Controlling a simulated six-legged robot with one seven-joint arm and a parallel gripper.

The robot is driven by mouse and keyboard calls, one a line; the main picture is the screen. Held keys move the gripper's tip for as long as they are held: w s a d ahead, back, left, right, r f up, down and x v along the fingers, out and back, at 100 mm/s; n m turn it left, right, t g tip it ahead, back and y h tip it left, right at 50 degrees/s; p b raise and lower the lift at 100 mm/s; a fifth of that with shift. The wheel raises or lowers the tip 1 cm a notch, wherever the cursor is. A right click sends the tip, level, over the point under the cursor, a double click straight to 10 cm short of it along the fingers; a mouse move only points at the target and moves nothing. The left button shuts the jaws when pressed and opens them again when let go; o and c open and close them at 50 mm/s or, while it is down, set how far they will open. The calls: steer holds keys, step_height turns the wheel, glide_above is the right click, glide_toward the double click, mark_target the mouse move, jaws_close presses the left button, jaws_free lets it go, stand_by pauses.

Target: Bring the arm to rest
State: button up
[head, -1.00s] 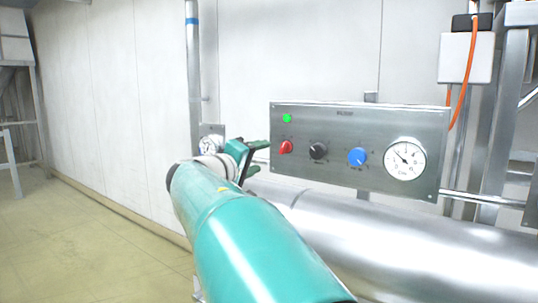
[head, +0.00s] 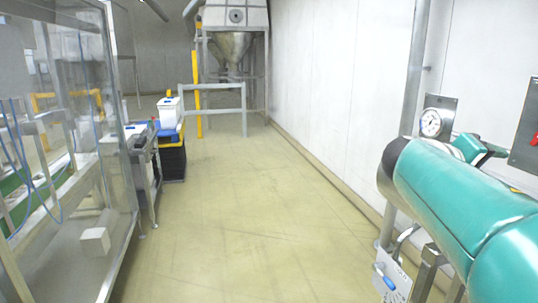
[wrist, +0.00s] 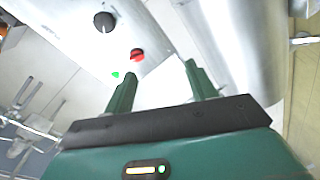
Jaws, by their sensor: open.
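My arm shows as a teal tube at the right of the head view. My gripper (head: 487,150) is at its far end, beside the left edge of a metal control panel (head: 527,150) that is cut off by the picture edge. In the wrist view my gripper (wrist: 158,85) has its two green fingers apart with nothing between them. Past the fingers the panel carries a red knob (wrist: 137,55), a black knob (wrist: 104,21) and a green light (wrist: 117,75).
A glass-sided machine (head: 75,150) stands at the left. A white box (head: 168,112) and a hopper (head: 229,50) are farther back. The floor (head: 240,210) between is clear.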

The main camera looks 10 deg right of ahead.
steer(key=s+a+f+n+t+y, duration=0.1)
steer(key=s+a+f+y, duration=0.2)
steer(key=a+f+y, duration=0.2)
steer(key=s+a+f+n+t+y, duration=0.1)
steer(key=s+a+f+y, duration=0.3)
steer(key=a+f, duration=0.7)
steer(key=s+a+f+n+t+y, duration=0.1)
steer(key=s+a+f+y, duration=0.3)
steer(key=a+f, duration=0.5)
steer(key=a+y, duration=0.2)
steer(key=a, duration=0.5)
steer(key=shift+s+a+y, duration=0.2)
steer(key=shift+a+y, duration=0.15)
steer(key=shift+y, duration=0.05)
steer(key=c, duration=0.4)
steer(key=shift+d, duration=0.1)
steer(key=shift+c, duration=0.2)
steer(key=shift+d, duration=0.1)
